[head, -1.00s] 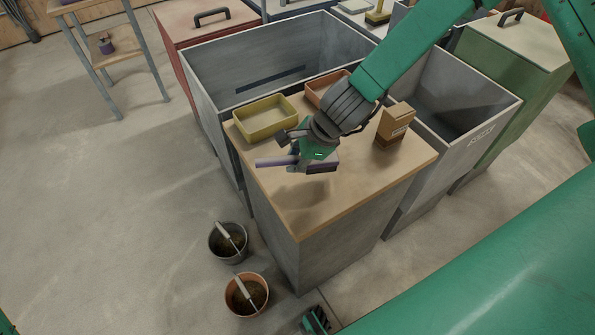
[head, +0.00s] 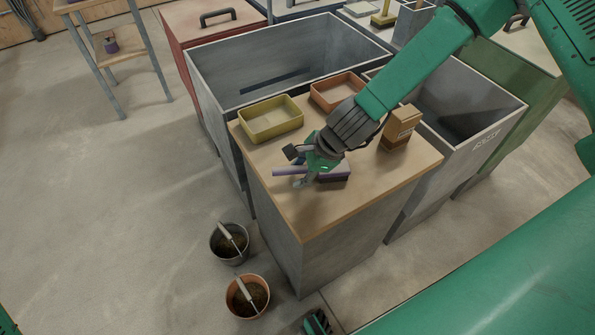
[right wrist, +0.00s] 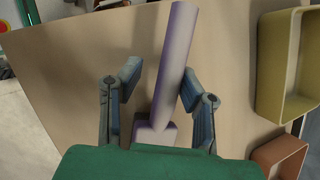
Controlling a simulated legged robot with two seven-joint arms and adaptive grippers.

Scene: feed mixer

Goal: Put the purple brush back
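The purple brush (head: 290,171) lies on the wooden top of the grey cabinet (head: 375,195), its handle pointing left and its dark-bristled head partly behind my gripper. My right gripper (head: 306,177) is low over the top at the brush. In the right wrist view, its two fingers (right wrist: 160,95) stand apart with the purple handle (right wrist: 176,55) between them. The brush's head end is partly hidden by the green gripper body.
A yellow tray (head: 271,130), an orange tray (head: 318,103) and a brown carton (head: 400,128) stand on the wooden top. Open grey bins flank it. Two buckets (head: 229,257) with scoops stand on the floor. A small purple item (head: 111,46) sits on a shelf table at upper left.

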